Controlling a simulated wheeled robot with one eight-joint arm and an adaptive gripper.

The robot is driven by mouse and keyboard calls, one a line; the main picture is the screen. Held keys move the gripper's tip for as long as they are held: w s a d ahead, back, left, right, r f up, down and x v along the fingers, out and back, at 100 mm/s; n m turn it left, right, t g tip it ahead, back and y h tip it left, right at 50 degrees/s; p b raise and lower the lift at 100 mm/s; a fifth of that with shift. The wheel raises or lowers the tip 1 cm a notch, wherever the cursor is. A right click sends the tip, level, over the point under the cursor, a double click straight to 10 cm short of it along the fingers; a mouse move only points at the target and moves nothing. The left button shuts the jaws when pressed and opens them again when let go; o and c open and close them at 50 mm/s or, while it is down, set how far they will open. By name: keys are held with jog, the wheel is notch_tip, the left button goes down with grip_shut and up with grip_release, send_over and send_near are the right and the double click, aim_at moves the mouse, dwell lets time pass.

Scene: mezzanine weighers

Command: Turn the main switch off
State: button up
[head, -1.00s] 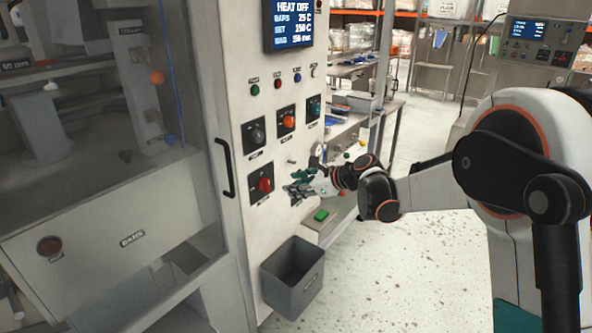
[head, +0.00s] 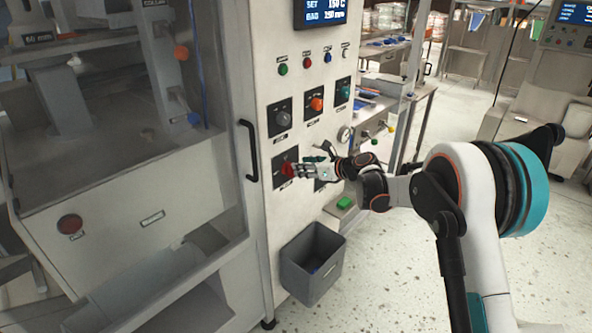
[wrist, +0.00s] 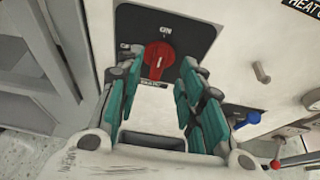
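The main switch is a red rotary knob (head: 287,169) on a black plate, low on the pale machine panel. In the wrist view the red knob (wrist: 158,60) shows face on, its pale mark pointing up towards the word ON. My gripper (wrist: 161,70) is open, with one teal-padded finger on each side, just short of or level with the knob. I cannot tell whether either finger touches it. In the head view my gripper (head: 304,170) is right at the knob, partly covering its plate.
A grey bin (head: 312,272) hangs below. A black door handle (head: 249,150) is left of the panel. Small valves with coloured knobs are on the right.

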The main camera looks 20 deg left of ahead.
aim_at(290, 169)
jog(key=b+x, duration=0.1)
jog(key=x, duration=0.3)
jog(key=shift+w+a+f, duration=0.1)
jog(key=shift+a+f, duration=0.05)
jog(key=shift+a, duration=0.15)
grip_shut()
